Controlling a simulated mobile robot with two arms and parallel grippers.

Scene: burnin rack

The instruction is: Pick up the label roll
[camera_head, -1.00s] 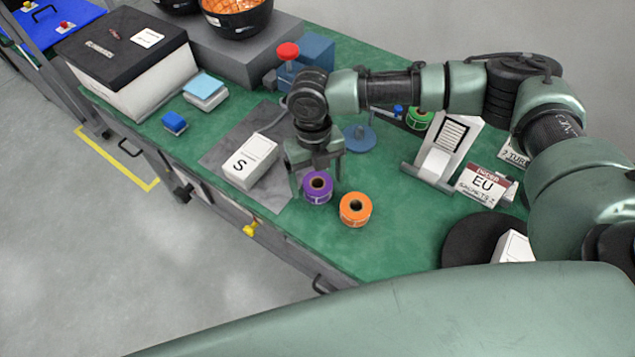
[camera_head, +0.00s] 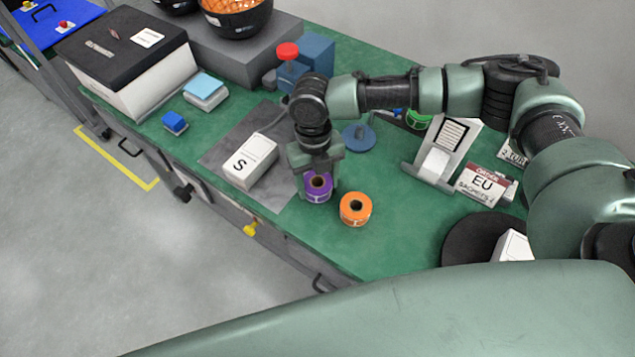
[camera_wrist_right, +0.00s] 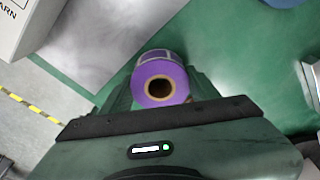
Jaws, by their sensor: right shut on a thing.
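A purple label roll (camera_head: 317,188) stands on the green bench top, at the edge of a grey mat. My right gripper (camera_head: 319,180) is over it and shut on it, with a finger on each side. The purple label roll (camera_wrist_right: 159,82) also shows in the right wrist view, between the fingers, its brown core facing the camera. An orange label roll (camera_head: 355,209) stands just right of it, apart from the gripper. A green roll (camera_head: 418,120) is farther back, partly hidden by my arm. My left gripper is not in view.
A white box marked S (camera_head: 251,161) lies on the grey mat (camera_head: 222,147) left of the gripper. Bare green bench lies in front of the stand.

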